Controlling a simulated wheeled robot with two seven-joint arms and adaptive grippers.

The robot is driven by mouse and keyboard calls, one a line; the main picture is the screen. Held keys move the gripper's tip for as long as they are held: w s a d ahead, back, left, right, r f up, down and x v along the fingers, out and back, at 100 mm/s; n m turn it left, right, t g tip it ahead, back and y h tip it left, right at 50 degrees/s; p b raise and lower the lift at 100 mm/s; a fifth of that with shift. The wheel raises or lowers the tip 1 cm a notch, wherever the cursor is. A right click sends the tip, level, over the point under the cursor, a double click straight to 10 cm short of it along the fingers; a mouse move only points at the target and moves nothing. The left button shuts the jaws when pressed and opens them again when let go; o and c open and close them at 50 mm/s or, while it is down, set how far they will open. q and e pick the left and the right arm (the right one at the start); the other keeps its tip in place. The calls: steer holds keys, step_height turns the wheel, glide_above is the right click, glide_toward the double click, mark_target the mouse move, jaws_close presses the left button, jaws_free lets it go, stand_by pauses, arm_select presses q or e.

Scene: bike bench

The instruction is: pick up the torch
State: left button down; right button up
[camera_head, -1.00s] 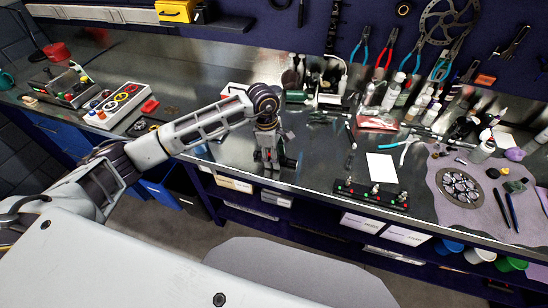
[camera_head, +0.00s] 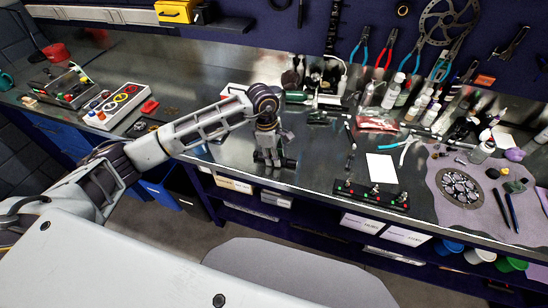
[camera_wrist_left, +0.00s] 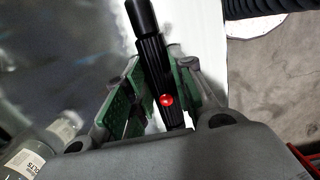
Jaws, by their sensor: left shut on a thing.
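The torch (camera_wrist_left: 150,50) is a black ribbed cylinder with a red button on its side in the left wrist view. My left gripper (camera_wrist_left: 156,82) is shut on it, with a green-padded finger on either side of the barrel. The narrower end of the torch reaches past the fingertips toward the top of that view. In the head view my left gripper (camera_head: 272,158) is over the front part of the bench, and the torch (camera_head: 288,163) shows as a small dark shape across its fingers. I cannot tell how far it is above the bench. My right gripper is not in view.
The metal bench (camera_head: 325,160) has free room around the gripper. A white sheet (camera_head: 381,168) and a black strip with coloured lights (camera_head: 371,194) lie to the right. Bottles and tools crowd the back.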

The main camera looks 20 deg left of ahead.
arm_select(q)
steer(key=shift+r, duration=0.1)
steer(key=shift+r, duration=0.8)
step_height(320, 180, up, 7)
steer(key=shift+f+b, duration=0.2)
steer(key=shift+b, duration=0.6)
steer(key=shift+r, duration=0.85)
steer(key=shift+w, duration=0.1)
